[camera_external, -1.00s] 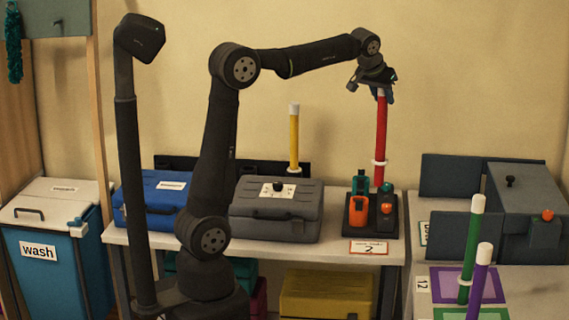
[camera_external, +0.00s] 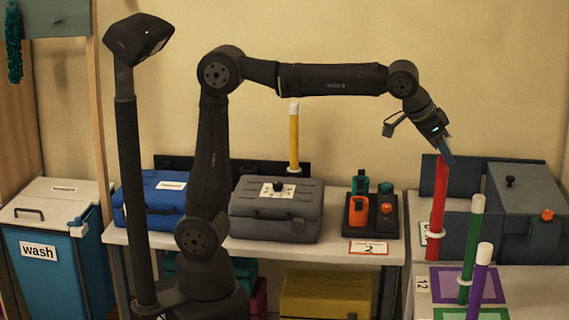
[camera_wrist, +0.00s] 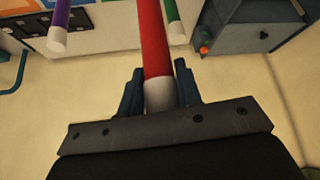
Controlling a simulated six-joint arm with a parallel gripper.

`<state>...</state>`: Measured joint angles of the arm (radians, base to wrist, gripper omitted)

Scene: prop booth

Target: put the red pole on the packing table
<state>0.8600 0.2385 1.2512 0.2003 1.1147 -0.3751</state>
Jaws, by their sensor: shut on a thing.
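The red pole (camera_external: 438,205) has a white ring low on its shaft and hangs nearly upright, slightly tilted, over the left part of the right-hand table (camera_external: 535,285). I cannot tell whether its lower end touches the tabletop. My gripper (camera_external: 446,152) is shut on its upper end. In the wrist view the red pole (camera_wrist: 152,45) runs away from my gripper (camera_wrist: 160,88), its white end between the blue fingers. The table has coloured square pads; no sign naming it as the packing table is readable.
A green pole (camera_external: 471,250) and a purple pole (camera_external: 480,280) stand on pads right of the red pole. A grey box (camera_external: 525,215) stands behind them. A yellow pole (camera_external: 294,140) stands behind the left table's grey case (camera_external: 277,215).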

